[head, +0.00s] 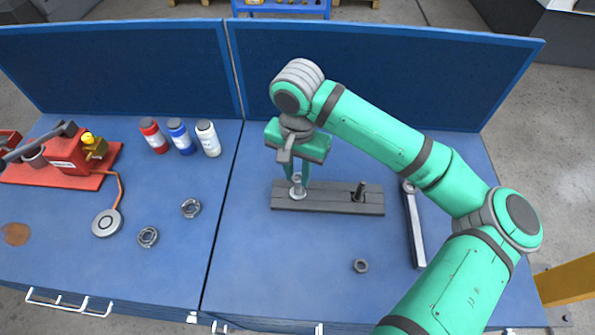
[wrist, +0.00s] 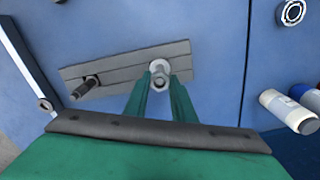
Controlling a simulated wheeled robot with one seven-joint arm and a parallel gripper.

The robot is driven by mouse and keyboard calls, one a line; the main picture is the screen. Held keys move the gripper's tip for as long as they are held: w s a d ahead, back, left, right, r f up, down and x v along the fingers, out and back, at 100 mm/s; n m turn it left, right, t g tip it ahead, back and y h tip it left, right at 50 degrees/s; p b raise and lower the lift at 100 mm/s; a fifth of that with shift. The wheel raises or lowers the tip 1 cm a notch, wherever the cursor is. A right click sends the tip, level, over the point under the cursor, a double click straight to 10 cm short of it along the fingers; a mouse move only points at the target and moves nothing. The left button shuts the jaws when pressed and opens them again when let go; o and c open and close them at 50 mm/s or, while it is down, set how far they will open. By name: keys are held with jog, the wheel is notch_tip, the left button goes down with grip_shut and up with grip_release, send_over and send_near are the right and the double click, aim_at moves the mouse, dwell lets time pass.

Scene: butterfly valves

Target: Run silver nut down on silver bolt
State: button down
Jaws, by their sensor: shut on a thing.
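The silver bolt (head: 297,178) stands upright at the left end of a grey slotted block (head: 330,209), with a pale round flange or washer at its foot. In the wrist view the silver nut (wrist: 160,82) is a ring around the upper part of the bolt, above the washer (wrist: 160,66). My gripper (head: 297,184) points down over the bolt. Its two green fingers, also seen in the wrist view (wrist: 163,88), are closed on either side of the nut. The thread and the exact height of the nut are partly hidden by the fingers.
A dark bolt (head: 360,190) stands at the block's right end. A loose nut (head: 361,266) lies in front, and a wrench (head: 414,228) lies to the right. Bottles (head: 180,137), loose rings (head: 148,237) and a red fixture (head: 72,160) are on the left. A blue panel (head: 370,75) stands behind.

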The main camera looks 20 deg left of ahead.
dwell(0.3)
jog(key=m, duration=0.5)
jog(key=shift+a+m, duration=0.1)
jog(key=shift+m, duration=0.3)
jog(key=m, duration=0.6)
jog(key=shift+w, duration=0.15)
jog(key=c, duration=1.7)
grip_release()
jog(key=shift+c, duration=0.2)
